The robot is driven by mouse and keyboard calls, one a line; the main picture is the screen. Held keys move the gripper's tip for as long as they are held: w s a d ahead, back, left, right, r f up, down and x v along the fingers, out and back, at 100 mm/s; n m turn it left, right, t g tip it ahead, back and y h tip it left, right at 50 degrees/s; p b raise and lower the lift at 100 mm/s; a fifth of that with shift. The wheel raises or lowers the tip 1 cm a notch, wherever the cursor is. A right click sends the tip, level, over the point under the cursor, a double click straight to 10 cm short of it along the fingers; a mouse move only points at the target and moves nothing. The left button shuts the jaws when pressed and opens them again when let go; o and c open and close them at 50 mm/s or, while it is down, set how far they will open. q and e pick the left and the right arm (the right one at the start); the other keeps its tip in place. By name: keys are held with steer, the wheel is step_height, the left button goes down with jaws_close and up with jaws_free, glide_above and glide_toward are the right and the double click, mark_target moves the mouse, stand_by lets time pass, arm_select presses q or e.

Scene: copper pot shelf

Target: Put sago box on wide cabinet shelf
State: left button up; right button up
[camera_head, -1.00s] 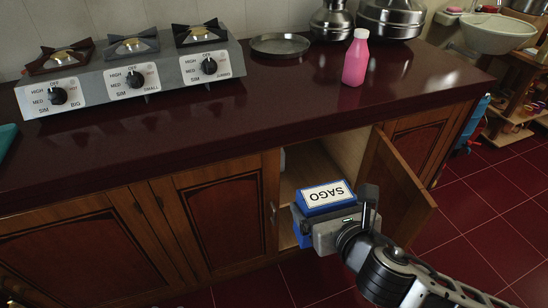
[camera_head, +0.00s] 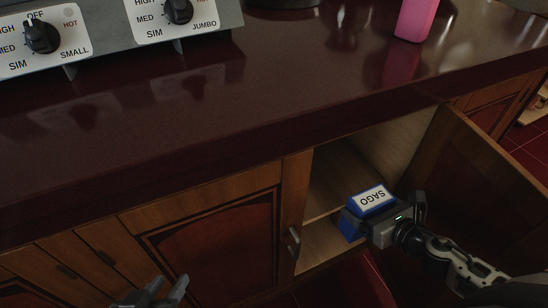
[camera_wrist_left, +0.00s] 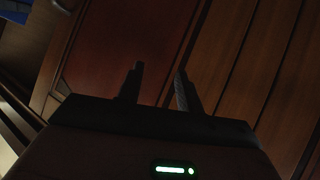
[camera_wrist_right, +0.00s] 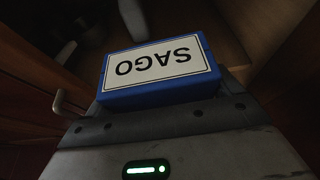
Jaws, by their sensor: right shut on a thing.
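The blue sago box (camera_head: 371,200) with a white SAGO label is held by my right gripper (camera_head: 372,222) at the opening of the cabinet. In the right wrist view the box (camera_wrist_right: 158,68) fills the space in front of the gripper (camera_wrist_right: 160,95), label towards the camera. The wide cabinet shelf (camera_head: 340,180) is a wooden board inside the open cabinet, behind the box; the box partly hides it. My left gripper (camera_head: 158,292) is low in front of the closed doors, open and empty; its two fingers (camera_wrist_left: 160,85) stand apart in the left wrist view.
The open cabinet door (camera_head: 480,180) stands to the right of my right arm. A closed door with a handle (camera_head: 293,242) borders the opening on the left. The dark red countertop (camera_head: 230,110) overhangs above, carrying a stove (camera_head: 120,35) and a pink bottle (camera_head: 415,18).

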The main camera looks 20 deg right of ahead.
steer(key=shift+w+r, duration=0.2)
steer(key=w+r+b+x, duration=0.1)
steer(key=r+b+x, duration=0.1)
steer(key=x, duration=1.5)
steer(key=shift+w+r, duration=0.35)
steer(key=shift+w, duration=0.05)
steer(key=o, duration=1.2)
steer(key=shift+a, duration=0.1)
arm_select(q)
steer(key=p, duration=0.2)
steer(key=shift+a+f+p, duration=0.1)
steer(key=shift+a+p, duration=0.1)
steer(key=shift+p, duration=0.15)
arm_select(e)
steer(key=shift+o, duration=0.2)
steer(key=v, duration=1.2)
